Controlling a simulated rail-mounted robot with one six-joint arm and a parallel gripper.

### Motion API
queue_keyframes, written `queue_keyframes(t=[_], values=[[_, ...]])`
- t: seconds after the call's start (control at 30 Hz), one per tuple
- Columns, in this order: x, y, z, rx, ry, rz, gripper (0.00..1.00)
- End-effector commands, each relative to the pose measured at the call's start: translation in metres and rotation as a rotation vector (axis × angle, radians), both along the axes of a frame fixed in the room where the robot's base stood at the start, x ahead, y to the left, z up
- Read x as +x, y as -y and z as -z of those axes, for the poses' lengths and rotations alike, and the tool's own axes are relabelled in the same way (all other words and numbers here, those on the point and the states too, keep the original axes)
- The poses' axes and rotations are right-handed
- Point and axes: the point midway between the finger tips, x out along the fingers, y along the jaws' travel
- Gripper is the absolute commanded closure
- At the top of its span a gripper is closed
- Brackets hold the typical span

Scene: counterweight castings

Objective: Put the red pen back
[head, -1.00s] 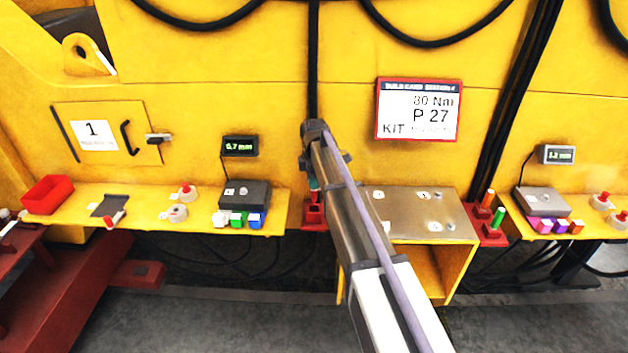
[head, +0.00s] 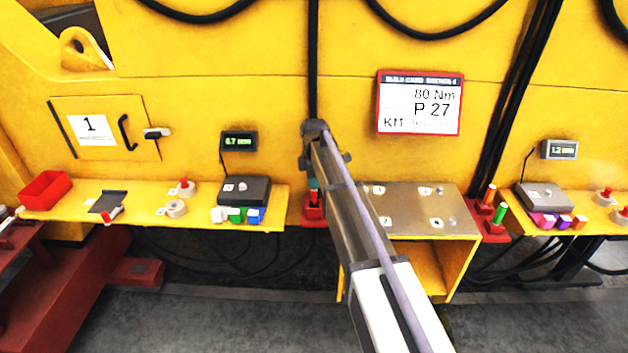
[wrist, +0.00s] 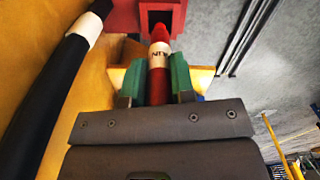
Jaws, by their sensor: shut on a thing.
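The red pen (wrist: 158,84), with a white lettered band, is between the green jaws of my gripper (wrist: 160,80) in the wrist view. My gripper is shut on it. The pen's red end points at the dark square opening of a red holder (wrist: 120,15). That end overlaps the opening's lower edge; I cannot tell whether it is inside. In the head view my gripper (head: 313,185) is right above the red holder (head: 313,222), between the left shelf and the metal-topped box. The arm hides part of this area.
A second red holder (head: 494,236) with orange and green pens stands right of the metal-topped box (head: 405,203). The left yellow shelf (head: 140,200) carries a grey unit with coloured blocks (head: 237,214) and a red bin (head: 45,190). A black cable (wrist: 50,90) runs close on the left.

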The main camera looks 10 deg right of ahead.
Motion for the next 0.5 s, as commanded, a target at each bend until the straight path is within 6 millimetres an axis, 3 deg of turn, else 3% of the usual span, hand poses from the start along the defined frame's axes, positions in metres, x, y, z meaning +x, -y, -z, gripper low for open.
queue_keyframes(t=[0.5], values=[[0.000, 0.000, 0.022, 0.000, 0.000, 0.000, 0.99]])
